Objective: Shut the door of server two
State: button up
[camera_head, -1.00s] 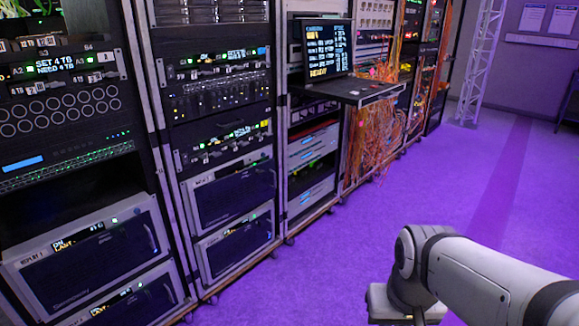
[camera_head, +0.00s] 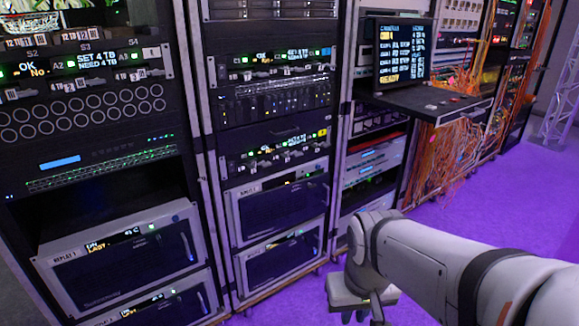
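Several grey server units with dark front panels sit low in the racks. One in the left rack (camera_head: 125,268) has a label that seems to read "REPLAY 1" and a lit display. Another is partly cut off below it (camera_head: 165,308). Two more sit in the middle rack, an upper one (camera_head: 285,212) and a lower one (camera_head: 285,262). Their labels are too small to read surely, so I cannot tell which is server two. No door stands clearly swung out. My gripper (camera_head: 362,312) is at the bottom edge, mostly cut off, before the racks and apart from these units.
A monitor (camera_head: 402,52) stands above a pulled-out shelf (camera_head: 430,100) that juts from the right-hand rack. Orange cables (camera_head: 445,160) hang loose beside it. Purple floor (camera_head: 475,212) is open at the right.

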aim_at(263, 212)
jog(key=z, duration=0.1)
jog(key=i, duration=0.95)
jog(key=z, duration=0.65)
